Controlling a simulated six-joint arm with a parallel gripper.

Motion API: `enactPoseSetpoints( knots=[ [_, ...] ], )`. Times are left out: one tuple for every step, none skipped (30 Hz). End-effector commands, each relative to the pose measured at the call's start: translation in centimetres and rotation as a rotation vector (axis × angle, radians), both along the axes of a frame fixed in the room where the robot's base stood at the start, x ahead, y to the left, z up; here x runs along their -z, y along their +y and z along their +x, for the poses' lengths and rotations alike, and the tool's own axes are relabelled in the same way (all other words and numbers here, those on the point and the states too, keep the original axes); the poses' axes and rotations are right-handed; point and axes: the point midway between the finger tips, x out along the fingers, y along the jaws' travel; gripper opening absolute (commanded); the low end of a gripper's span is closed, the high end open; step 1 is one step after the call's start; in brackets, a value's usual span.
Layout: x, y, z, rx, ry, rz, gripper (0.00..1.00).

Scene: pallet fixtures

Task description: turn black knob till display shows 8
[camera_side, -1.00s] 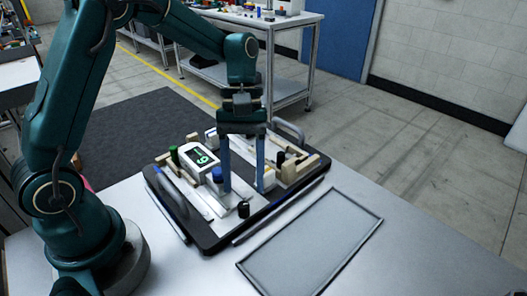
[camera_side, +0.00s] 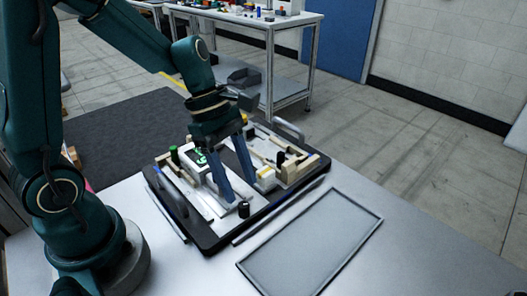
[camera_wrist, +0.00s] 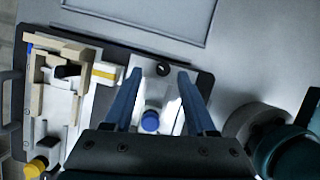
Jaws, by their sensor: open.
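The black knob (camera_side: 243,209) stands at the near edge of the pallet. In the wrist view the black knob (camera_wrist: 163,69) shows between the tips of my gripper (camera_wrist: 160,76). In the side view my gripper (camera_side: 241,189) is open, its fingers slanting down toward the knob, with the tips just behind and above it. I see no contact. The display (camera_side: 201,157) is partly covered by my gripper in the side view, and its digit cannot be read.
The dark pallet (camera_side: 207,244) carries wooden blocks, a green knob (camera_side: 174,154) and, in the wrist view, a blue-topped knob (camera_wrist: 150,121) between my fingers. Handles rise at the pallet's ends. An empty grey tray (camera_side: 310,240) lies to the right on the table.

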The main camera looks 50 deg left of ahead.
Motion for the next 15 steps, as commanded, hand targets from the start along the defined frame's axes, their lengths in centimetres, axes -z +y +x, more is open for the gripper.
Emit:
enactPoseSetpoints(
  knots=[
    [-0.1,0.2,-0.5,-0.062,-0.001,-0.002,0.56],
    [-0.2,0.4,-0.7,-0.089,-0.004,-0.001,0.56],
    [-0.3,0.5,-1.0,-0.108,-0.007,-0.004,0.56],
    [-0.4,0.5,-1.2,-0.116,-0.009,-0.004,0.56],
    [-0.5,0.5,-1.3,-0.120,-0.011,-0.005,0.56],
    [-0.5,0.6,-1.2,-0.122,-0.017,-0.004,0.56],
    [-0.5,0.6,-1.1,-0.123,-0.020,-0.005,0.56],
    [-0.4,0.5,-1.0,-0.124,-0.022,-0.004,0.56],
    [0.0,0.4,-1.0,-0.123,-0.021,-0.006,0.56],
    [0.3,0.3,-1.0,-0.122,-0.019,-0.007,0.56],
    [0.6,0.1,-1.0,-0.121,-0.018,-0.007,0.56],
    [1.2,-0.1,-1.0,-0.120,-0.017,-0.006,0.56],
    [1.6,-0.2,-1.0,-0.119,-0.015,-0.004,0.56],
    [2.0,-0.3,-1.0,-0.120,-0.015,-0.003,0.56],
    [2.3,-0.5,-0.8,-0.120,-0.017,-0.007,0.56]
  ],
)
